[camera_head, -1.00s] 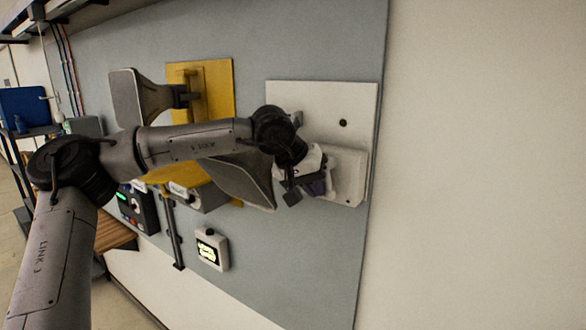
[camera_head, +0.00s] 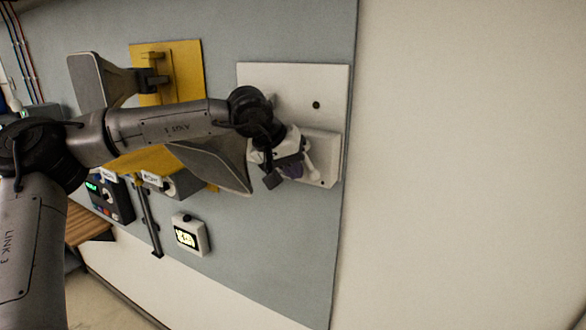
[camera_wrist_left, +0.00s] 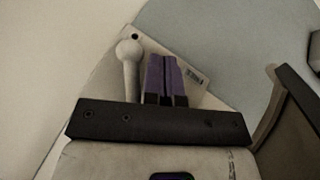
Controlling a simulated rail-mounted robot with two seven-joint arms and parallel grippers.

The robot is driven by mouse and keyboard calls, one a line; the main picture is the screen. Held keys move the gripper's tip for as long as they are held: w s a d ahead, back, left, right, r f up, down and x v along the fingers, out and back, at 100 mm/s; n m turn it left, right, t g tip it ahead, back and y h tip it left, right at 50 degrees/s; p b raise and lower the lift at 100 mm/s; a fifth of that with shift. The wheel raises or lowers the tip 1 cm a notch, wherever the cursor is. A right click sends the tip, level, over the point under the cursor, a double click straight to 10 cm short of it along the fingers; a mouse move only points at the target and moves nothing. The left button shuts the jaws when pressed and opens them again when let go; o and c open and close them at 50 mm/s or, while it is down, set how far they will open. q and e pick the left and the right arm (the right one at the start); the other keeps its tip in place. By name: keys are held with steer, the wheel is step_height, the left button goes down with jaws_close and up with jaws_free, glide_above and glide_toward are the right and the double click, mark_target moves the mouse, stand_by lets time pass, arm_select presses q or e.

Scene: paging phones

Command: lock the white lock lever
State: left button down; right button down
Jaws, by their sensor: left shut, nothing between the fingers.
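The white lock lever (camera_wrist_left: 129,66) has a round knob and shows in the left wrist view just left of my gripper fingers. In the head view the lever (camera_head: 310,163) shows right of the gripper, in front of the white box on the white plate (camera_head: 290,82). My left gripper (camera_wrist_left: 164,78) has purple fingers that are shut together with nothing between them. In the head view the left gripper (camera_head: 294,170) is beside the lever. I cannot tell whether it touches the lever. The lever's base is hidden. My right gripper is not in view.
A yellow panel (camera_head: 193,60) with two grey horns stands left of the white plate, and the lower horn (camera_head: 215,163) is close to my wrist. A small box with a lit display (camera_head: 190,235) is below. The wall at right is bare.

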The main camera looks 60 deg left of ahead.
arm_select(q)
steer(key=shift+r, duration=0.2)
steer(key=b+v, duration=0.3)
steer(key=v, duration=1)
steer(key=shift+s+r, duration=0.2)
steer(key=shift+r, duration=0.1)
stand_by(0.4)
